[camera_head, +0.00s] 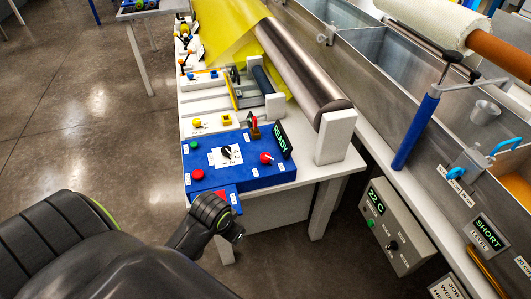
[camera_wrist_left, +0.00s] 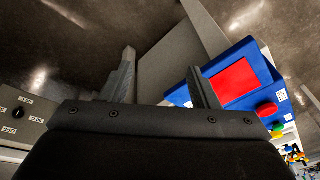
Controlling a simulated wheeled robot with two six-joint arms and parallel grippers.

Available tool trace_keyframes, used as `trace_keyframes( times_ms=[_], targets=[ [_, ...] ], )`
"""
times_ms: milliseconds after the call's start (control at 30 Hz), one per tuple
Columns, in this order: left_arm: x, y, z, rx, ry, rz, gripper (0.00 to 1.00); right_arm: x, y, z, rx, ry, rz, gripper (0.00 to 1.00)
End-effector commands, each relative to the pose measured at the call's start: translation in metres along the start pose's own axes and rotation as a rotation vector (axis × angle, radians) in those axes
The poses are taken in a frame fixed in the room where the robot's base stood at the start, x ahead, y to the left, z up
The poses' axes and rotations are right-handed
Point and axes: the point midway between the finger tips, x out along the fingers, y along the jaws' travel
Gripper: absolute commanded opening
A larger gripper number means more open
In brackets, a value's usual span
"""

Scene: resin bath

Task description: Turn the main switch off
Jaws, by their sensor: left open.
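The blue control box (camera_head: 240,180) sits at the near end of the white bench. On its top are a black rotary knob (camera_head: 227,152) on a white plate, a red rotary knob (camera_head: 266,157), a green button (camera_head: 194,145) and a red button (camera_head: 197,174). A red panel (camera_head: 229,196) is on its near side; it shows as a red square in the left wrist view (camera_wrist_left: 234,84). The labels are too small to read, so I cannot tell which is the main switch. My left gripper (camera_wrist_left: 165,75) is open and empty, close to the box's near side. My right gripper is not in view.
A READY display (camera_head: 281,141) stands at the box's right corner. A metal roller (camera_head: 300,65) with yellow film (camera_head: 225,30) lies behind it. A grey control unit (camera_head: 397,232) with a dial stands at the right.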

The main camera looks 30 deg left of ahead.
Motion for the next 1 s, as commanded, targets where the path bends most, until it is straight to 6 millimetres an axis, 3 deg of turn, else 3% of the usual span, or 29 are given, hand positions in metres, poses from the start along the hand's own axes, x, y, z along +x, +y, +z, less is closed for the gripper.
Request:
trace_keyframes(
  times_ms=[167,400,567,700,833,1000],
  targets=[
    [0.015,-0.01,-0.052,0.021,-0.038,0.008,0.55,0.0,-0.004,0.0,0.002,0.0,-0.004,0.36],
    [0.016,-0.034,-0.147,0.019,-0.115,0.017,0.55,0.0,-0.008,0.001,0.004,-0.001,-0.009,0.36],
    [-0.007,-0.055,-0.215,-0.007,-0.163,0.029,0.55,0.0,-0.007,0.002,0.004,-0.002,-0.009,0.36],
    [-0.04,-0.072,-0.267,-0.044,-0.198,0.047,0.55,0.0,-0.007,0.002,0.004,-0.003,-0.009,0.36],
    [-0.068,-0.084,-0.299,-0.074,-0.222,0.069,0.55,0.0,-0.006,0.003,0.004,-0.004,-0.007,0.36],
    [-0.091,-0.091,-0.319,-0.096,-0.238,0.09,0.55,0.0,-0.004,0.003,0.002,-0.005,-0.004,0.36]
  ],
)
